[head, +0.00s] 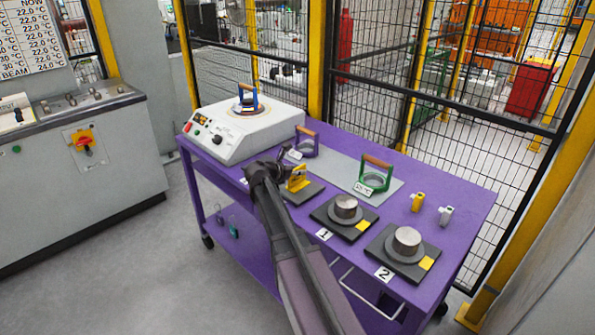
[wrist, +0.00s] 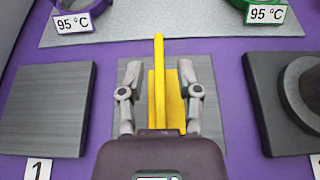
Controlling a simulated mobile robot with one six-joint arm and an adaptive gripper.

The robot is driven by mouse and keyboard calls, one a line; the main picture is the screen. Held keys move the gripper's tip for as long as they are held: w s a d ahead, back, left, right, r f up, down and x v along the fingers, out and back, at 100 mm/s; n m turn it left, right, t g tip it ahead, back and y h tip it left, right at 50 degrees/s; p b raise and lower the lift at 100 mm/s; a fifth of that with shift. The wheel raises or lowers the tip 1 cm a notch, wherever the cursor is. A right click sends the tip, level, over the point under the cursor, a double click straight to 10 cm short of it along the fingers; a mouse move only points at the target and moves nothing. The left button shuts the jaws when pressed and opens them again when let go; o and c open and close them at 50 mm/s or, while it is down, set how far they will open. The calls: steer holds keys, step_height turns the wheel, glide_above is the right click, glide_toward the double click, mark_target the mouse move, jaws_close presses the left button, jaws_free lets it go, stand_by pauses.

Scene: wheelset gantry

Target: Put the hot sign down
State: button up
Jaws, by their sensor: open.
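The yellow hot sign (wrist: 160,88) stands upright between the two fingers of my gripper (wrist: 159,70) in the wrist view. The fingers are open on either side of it, with a visible gap to each. A grey plate (wrist: 130,75) lies below the sign. The sign also shows in the head view (head: 298,179), just right of my gripper (head: 266,170), above the purple table. I cannot tell whether its foot touches the plate. The sign's lower part is hidden behind my gripper's body in the wrist view.
A dark empty pad (wrist: 50,105) is left of the sign and a pad with a metal disc (wrist: 265,110) is right. Behind stand a purple ring holder (head: 307,141) and a green one (head: 374,177). A white heater (head: 243,130) stands at the table's left end.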

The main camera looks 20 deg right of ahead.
steer(key=shift+r, duration=0.2)
steer(key=p+v, duration=0.5)
steer(key=v, duration=0.7)
steer(key=shift+f, duration=0.15)
stand_by(0.5)
steer(key=s+a+f+m+g+y, duration=0.1)
steer(key=s+a+f+m+y, duration=0.2)
steer(key=s+m, duration=0.4)
steer(key=s+a+f+m+g+y, duration=0.2)
steer(key=s+a+f+m+y, duration=0.2)
steer(key=s+m, duration=0.3)
steer(key=s+a+f+m+g+y, duration=0.1)
steer(key=s+a+f+m+y, duration=0.3)
steer(key=s+m, duration=0.4)
steer(key=shift+s+a+f+g+y, duration=0.2)
steer(key=shift+a+g+y, duration=0.1)
steer(key=shift+a+y, duration=0.45)
steer(key=shift+d, duration=0.1)
